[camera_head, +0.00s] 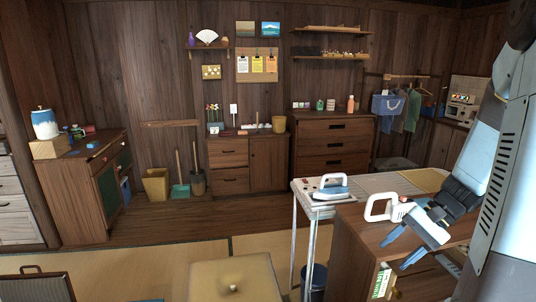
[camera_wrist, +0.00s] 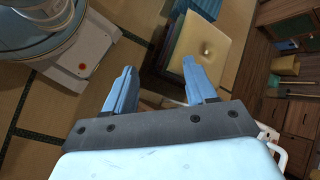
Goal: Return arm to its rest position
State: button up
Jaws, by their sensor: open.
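My gripper (camera_head: 404,247) is at the right of the head view, beside and over the brown wooden desk (camera_head: 365,240). Its two blue fingers are spread apart with nothing between them. In the wrist view my gripper (camera_wrist: 158,68) also shows its fingers apart and empty. My arm reaches in from the right edge and is bent downward. A white looped part (camera_head: 378,207) shows close to the gripper; I cannot tell whether it is attached to it.
A white-legged table (camera_head: 298,206) with a blue and white iron (camera_head: 333,187) stands beside the desk. A tan floor cushion (camera_head: 230,280) lies in front. Cabinets (camera_head: 335,143) line the back wall. Tatami floor is open at centre left.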

jog(key=s+a+r+n+t+h, duration=0.3)
jog(key=s+a+r+n+h, duration=0.1)
jog(key=r, duration=0.4)
jog(key=s+a+r+n+t+h, duration=0.3)
jog(key=s+r+h, duration=0.1)
jog(key=r, duration=0.5)
jog(key=shift+s+a+r+n, duration=0.2)
jog(key=shift+s+a+n, duration=0.05)
jog(key=shift+a+n, duration=0.15)
dwell(1.4)
